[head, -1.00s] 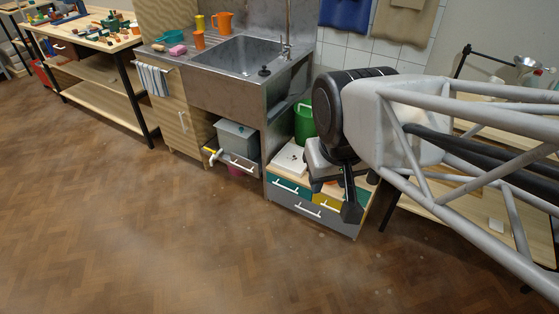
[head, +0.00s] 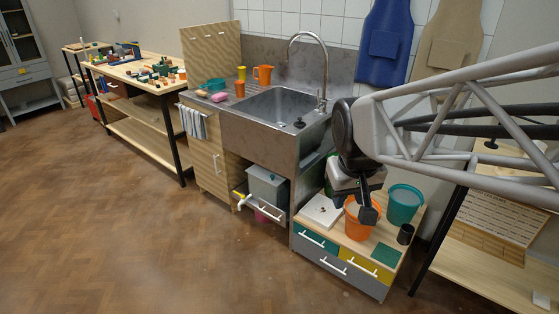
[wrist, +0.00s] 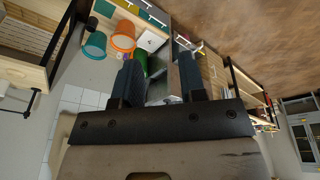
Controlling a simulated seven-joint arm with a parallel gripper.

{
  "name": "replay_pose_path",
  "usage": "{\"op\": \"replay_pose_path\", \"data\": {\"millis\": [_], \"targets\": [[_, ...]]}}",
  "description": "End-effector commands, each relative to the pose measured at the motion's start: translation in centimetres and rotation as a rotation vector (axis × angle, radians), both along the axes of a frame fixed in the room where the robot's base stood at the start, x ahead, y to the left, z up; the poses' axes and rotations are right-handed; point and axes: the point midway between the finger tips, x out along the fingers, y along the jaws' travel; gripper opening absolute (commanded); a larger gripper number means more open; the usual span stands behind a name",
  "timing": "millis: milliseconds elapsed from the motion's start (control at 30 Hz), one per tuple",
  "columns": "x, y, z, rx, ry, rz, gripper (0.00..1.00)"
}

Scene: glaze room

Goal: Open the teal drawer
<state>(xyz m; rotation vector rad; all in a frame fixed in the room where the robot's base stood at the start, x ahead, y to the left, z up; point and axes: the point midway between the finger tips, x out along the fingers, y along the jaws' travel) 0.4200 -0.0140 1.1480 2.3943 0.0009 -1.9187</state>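The teal drawer (head: 312,241) is the upper left drawer of a low wood-topped cabinet below and right of the sink, with a white bar handle (head: 316,239). It looks flush with the cabinet front. In the wrist view, which is turned upside down, the teal drawer (wrist: 157,14) shows small near the top edge. My gripper (head: 358,203) hangs above the cabinet top in the head view, overlapping the orange bucket, apart from the drawer. In the wrist view my gripper (wrist: 160,85) has its two dark fingers spread with nothing held between them.
A yellow drawer (head: 366,270) sits right of the teal one, above a wide grey drawer (head: 335,266). An orange bucket (head: 361,224) and a teal bucket (head: 404,204) stand on the cabinet. The floor in front is clear.

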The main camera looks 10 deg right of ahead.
Motion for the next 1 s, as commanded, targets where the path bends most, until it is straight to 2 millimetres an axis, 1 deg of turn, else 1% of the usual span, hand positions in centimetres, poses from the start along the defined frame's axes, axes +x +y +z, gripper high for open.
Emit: {"op": "replay_pose_path", "data": {"millis": [33,100,267,567,833,1000], "targets": [[1.1,-0.1,-0.2,-0.005,0.005,0.006,0.38],[2.6,-0.3,-0.2,-0.011,0.006,0.015,0.38],[5.9,-0.6,-0.6,-0.025,0.011,0.036,0.38],[12.1,-1.3,-1.9,-0.051,0.021,0.078,0.38],[17.7,-1.9,-3.7,-0.074,0.029,0.116,0.38],[21.2,-2.3,-5.3,-0.086,0.035,0.142,0.38]]}}
